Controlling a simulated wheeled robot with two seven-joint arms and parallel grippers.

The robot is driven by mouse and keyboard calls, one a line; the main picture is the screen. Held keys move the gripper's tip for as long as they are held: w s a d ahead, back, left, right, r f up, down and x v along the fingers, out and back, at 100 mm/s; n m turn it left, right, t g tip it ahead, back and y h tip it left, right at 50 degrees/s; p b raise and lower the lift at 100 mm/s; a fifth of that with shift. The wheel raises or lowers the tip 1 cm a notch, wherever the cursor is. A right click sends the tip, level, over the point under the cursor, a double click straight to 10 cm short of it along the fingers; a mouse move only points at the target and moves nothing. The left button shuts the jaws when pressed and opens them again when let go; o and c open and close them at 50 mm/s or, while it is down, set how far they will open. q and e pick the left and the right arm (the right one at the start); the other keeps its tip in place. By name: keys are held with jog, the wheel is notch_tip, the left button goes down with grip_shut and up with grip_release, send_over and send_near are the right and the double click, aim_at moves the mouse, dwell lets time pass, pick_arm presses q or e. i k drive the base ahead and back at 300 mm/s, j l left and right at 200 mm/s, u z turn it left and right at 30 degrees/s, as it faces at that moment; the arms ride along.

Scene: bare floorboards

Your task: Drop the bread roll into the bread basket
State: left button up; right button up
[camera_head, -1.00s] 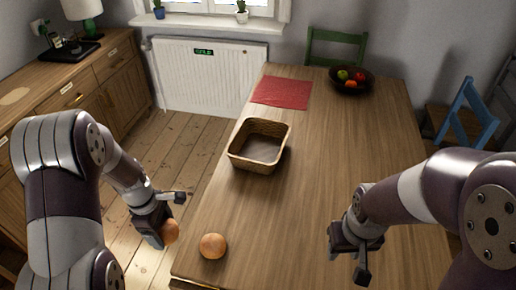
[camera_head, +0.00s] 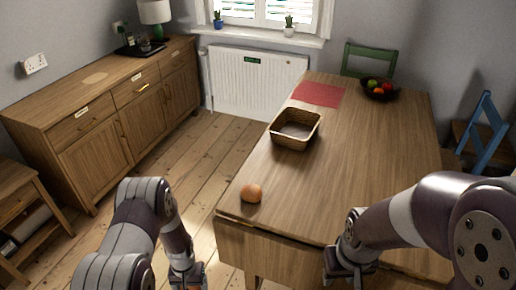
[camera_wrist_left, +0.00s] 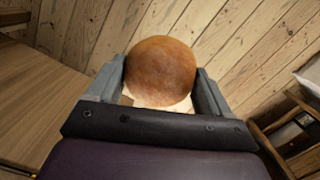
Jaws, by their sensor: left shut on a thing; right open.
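A round brown bread roll (camera_wrist_left: 160,71) sits between the two fingers of my left gripper (camera_wrist_left: 160,90) in the left wrist view, and the gripper is shut on it. In the head view my left gripper (camera_head: 188,276) is at the bottom edge, left of the table and over the floor; the roll in it is not clear there. A second bread roll (camera_head: 251,193) lies on the table near its front left corner. The empty wicker bread basket (camera_head: 295,142) stands farther back near the table's left edge. My right gripper (camera_head: 350,262) is open and empty at the table's front.
The wooden table (camera_head: 360,150) carries a red placemat (camera_head: 318,94) and a dark fruit bowl (camera_head: 380,94) at the back. A sideboard (camera_head: 100,120) stands at the left, with clear floorboards (camera_head: 180,160) between. A blue chair (camera_head: 485,135) is at the right.

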aim_at(291, 133)
jog(key=i+j+u, duration=0.2)
jog(key=u, duration=0.25)
jog(key=i+j+u, duration=0.2)
jog(key=u, duration=0.25)
jog(key=i+j+u, duration=0.15)
jog(key=u, duration=0.3)
jog(key=i+u, duration=0.4)
jog(key=i+z, duration=0.25)
jog(key=i, duration=0.2)
jog(key=i+j+z, duration=0.25)
jog(key=i, duration=0.2)
jog(key=i+j+z, duration=0.25)
jog(key=i, duration=0.2)
jog(key=i+l+z, duration=0.5)
jog(key=i+z, duration=0.3)
jog(key=i+l+z, duration=0.1)
jog(key=i+z, duration=0.15)
jog(key=z, duration=0.15)
jog(key=i+z, duration=0.4)
jog(key=i+j+z, duration=0.2)
jog(key=i+z, duration=0.25)
jog(key=i+j+z, duration=0.3)
jog(key=i+z, duration=0.2)
jog(key=i+j+z, duration=0.25)
jog(key=j+z, duration=0.2)
